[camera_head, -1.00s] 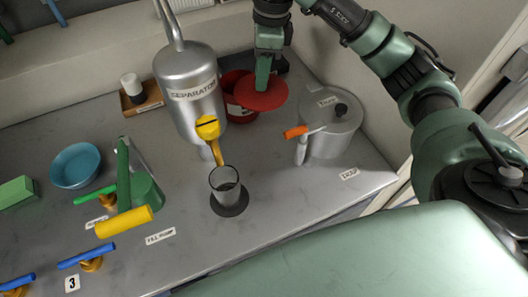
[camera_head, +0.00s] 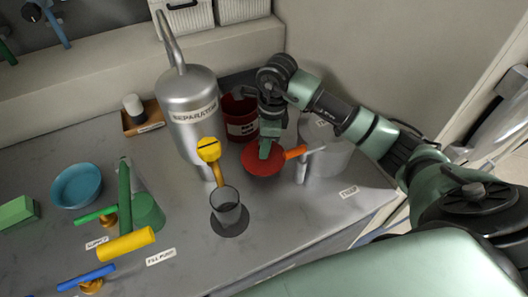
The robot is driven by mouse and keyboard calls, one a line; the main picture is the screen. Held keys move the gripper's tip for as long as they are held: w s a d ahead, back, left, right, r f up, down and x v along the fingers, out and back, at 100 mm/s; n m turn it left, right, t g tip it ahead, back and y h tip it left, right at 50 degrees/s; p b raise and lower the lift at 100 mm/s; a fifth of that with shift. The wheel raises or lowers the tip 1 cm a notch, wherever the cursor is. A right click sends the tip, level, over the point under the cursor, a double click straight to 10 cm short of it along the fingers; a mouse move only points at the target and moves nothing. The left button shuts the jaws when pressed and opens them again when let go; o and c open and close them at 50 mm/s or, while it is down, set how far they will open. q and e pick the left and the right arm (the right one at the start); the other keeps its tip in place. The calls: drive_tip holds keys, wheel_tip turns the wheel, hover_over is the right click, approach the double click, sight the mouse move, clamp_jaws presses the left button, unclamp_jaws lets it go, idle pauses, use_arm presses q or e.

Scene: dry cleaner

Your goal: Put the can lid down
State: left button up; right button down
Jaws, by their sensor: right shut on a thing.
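The red round can lid (camera_head: 262,159) is low over the grey counter, in front of the red can. I cannot tell whether it touches the counter. My right gripper (camera_head: 265,148) is above the lid and shut on it. The red can (camera_head: 240,118) stands behind, beside the separator, with its top uncovered. My left gripper is not in view.
The silver separator (camera_head: 190,110) with its yellow tap (camera_head: 209,150) stands left of the lid. A glass (camera_head: 225,205) stands in front on a dark disc. A metal drum (camera_head: 326,150) and an orange-handled valve (camera_head: 296,153) are close on the right.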

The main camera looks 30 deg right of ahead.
wheel_tip(320, 180, down, 4)
drive_tip(key=shift+r, duration=0.15)
drive_tip(key=shift+f, duration=0.2)
drive_tip(key=c, duration=1.1)
unclamp_jaws()
drive_tip(key=shift+c, duration=0.2)
